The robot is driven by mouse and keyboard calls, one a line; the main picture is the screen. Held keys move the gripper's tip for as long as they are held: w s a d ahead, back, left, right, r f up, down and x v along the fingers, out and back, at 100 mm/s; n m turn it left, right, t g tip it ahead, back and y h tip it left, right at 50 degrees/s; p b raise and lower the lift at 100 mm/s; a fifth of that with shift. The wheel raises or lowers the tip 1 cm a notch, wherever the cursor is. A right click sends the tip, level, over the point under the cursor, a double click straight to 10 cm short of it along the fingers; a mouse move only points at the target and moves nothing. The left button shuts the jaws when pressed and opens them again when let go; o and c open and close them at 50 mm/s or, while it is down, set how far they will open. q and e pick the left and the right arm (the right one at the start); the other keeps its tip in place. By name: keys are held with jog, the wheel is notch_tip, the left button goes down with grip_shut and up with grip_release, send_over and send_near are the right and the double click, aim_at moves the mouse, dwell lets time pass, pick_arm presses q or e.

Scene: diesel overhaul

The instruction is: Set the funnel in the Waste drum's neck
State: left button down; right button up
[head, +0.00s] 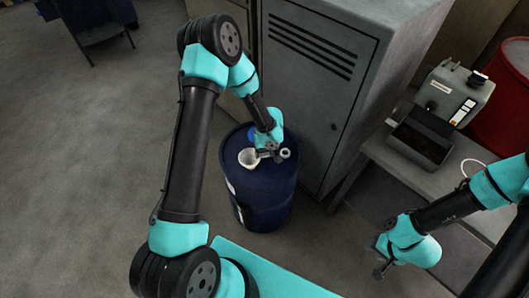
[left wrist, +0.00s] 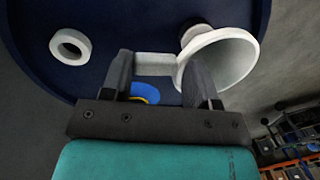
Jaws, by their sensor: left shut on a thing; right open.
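The white funnel (head: 248,158) is above the top of the dark blue Waste drum (head: 262,205) in the head view. My left gripper (head: 268,150) is shut on the funnel's side tab. In the left wrist view the tab lies between the fingers (left wrist: 160,80), with the funnel's bowl (left wrist: 232,58) at right. A short dark cylinder (left wrist: 194,32) shows partly behind the bowl; I cannot tell whether it is the neck or the spout, or whether the funnel is seated. My right gripper (head: 381,268) is open and empty, away at lower right.
A white ring (left wrist: 70,46) and a blue disc with a yellow edge (left wrist: 146,92) show at the drum top. A grey cabinet (head: 315,90) stands close behind the drum. A bench (head: 385,165) with a grey machine (head: 440,115) is at right.

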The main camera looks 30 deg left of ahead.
pick_arm(q)
jog(key=shift+c, duration=1.5)
grip_release()
jog(key=shift+r, duration=0.1)
notch_tip(320, 180, up, 17)
jog(key=w+d, duration=0.1)
jog(key=shift+w+d, duration=0.35)
